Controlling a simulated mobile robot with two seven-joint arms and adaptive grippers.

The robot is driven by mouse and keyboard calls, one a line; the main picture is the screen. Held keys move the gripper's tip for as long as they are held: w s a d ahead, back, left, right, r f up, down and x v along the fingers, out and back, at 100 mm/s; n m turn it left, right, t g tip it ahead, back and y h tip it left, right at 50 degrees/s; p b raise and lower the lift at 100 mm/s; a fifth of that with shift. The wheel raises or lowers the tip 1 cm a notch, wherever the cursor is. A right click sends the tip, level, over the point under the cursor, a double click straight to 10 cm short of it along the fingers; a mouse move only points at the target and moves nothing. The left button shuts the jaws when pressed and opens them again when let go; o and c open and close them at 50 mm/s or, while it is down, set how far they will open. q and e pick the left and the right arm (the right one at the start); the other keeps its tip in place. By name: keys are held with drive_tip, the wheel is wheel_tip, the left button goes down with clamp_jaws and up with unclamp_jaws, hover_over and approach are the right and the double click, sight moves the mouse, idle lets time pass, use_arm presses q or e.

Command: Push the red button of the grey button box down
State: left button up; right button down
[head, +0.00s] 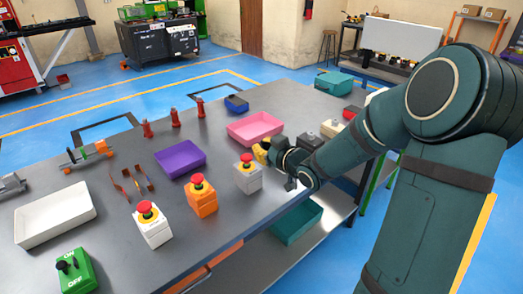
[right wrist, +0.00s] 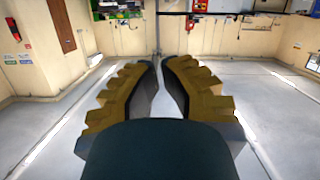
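The grey button box (head: 248,181) stands upright on the dark workbench, with its red button (head: 246,158) on top. My right gripper (head: 261,152) is just to the right of the red button in the head view. Whether it touches the box or button cannot be told. Its yellow fingers (right wrist: 159,66) also show in the right wrist view, tips close together with a thin gap and nothing between them. The box does not show in the right wrist view. My left gripper is not in view.
An orange button box (head: 202,204) and a white button box (head: 153,233) stand in a row to the left. A pink tray (head: 255,127) lies behind the grey box, with a purple tray (head: 180,158) further left. A green switch box (head: 78,272) is at the front left.

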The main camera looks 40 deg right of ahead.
hover_over(249, 157)
drive_tip(key=shift+a+f+b, duration=0.2)
drive_tip(key=shift+f, duration=0.4)
drive_tip(key=shift+a+f+b, duration=0.15)
drive_tip(key=shift+f+b, duration=0.05)
drive_tip(key=shift+f, duration=0.35)
drive_tip(key=shift+s+d+f+b, duration=0.1)
drive_tip(key=shift+f+b, duration=0.05)
drive_tip(key=shift+f, duration=0.5)
drive_tip(key=shift+d+f+b, duration=0.1)
drive_tip(key=shift+f+b, duration=0.05)
drive_tip(key=shift+f, duration=0.45)
drive_tip(key=shift+d+f, duration=0.1)
drive_tip(key=shift+f, duration=0.4)
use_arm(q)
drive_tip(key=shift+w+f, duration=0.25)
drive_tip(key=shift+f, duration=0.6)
